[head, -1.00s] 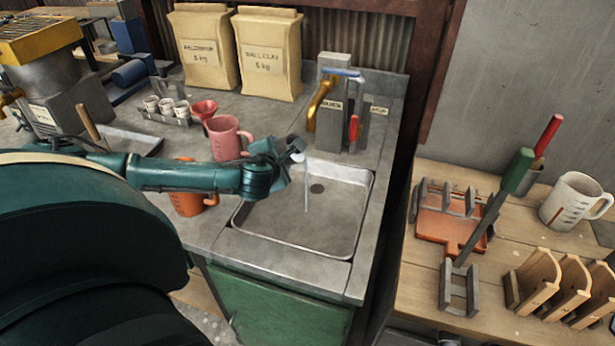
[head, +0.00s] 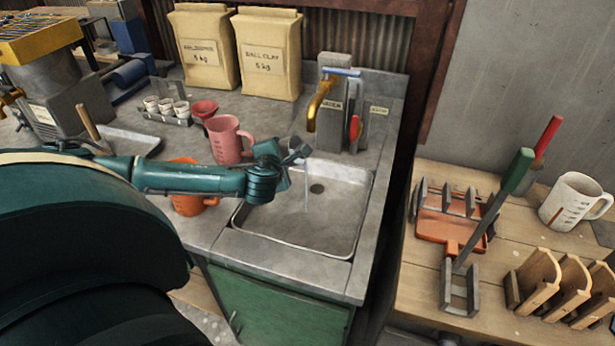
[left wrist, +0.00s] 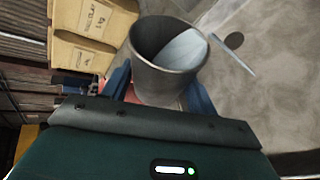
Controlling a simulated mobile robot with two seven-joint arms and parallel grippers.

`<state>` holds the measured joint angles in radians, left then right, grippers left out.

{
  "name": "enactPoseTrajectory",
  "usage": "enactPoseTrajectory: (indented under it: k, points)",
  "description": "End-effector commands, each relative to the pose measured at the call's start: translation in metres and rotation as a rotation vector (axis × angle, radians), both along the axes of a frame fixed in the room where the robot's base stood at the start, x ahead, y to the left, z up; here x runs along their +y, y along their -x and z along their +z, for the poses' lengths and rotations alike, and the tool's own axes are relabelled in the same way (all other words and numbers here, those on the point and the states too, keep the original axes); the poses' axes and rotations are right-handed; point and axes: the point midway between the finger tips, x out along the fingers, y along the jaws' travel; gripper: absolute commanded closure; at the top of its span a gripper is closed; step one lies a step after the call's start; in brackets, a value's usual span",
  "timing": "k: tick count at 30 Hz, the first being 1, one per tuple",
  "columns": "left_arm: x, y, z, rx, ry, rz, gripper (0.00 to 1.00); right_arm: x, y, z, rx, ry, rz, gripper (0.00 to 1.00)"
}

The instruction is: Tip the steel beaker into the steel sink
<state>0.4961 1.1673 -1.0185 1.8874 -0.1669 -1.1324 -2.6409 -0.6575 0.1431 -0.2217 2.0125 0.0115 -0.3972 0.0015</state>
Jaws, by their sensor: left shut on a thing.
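My left gripper (left wrist: 160,88) is shut on the steel beaker (left wrist: 168,74), a grey metal cup whose open mouth shows in the left wrist view with pale liquid at its rim. In the head view the gripper (head: 292,155) is over the left rear part of the steel sink (head: 262,222), and the beaker is mostly hidden by it. A thin pale stream falls from the beaker into the sink basin, near the drain. My right gripper is not in view.
A brass tap (head: 318,100) rises behind the sink. Two paper sacks (head: 268,55) stand at the back. A wooden bench (head: 415,258) with racks is at right.

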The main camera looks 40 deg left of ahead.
Motion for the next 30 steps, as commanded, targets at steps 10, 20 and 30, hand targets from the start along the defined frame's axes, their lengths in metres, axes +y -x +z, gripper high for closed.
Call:
enactPoseTrajectory:
  k: [10, 20, 30]
  points:
    - [-0.0022, -0.0019, -0.0009, 0.027, -0.094, 0.0, 0.72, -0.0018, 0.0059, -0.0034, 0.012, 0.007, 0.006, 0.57]
    - [-0.0015, -0.0013, -0.001, 0.029, -0.101, 0.0, 0.72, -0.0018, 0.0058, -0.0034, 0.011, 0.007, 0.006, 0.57]
    - [-0.0033, -0.0018, -0.0029, 0.042, -0.137, -0.001, 0.72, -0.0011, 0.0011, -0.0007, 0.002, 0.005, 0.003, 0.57]
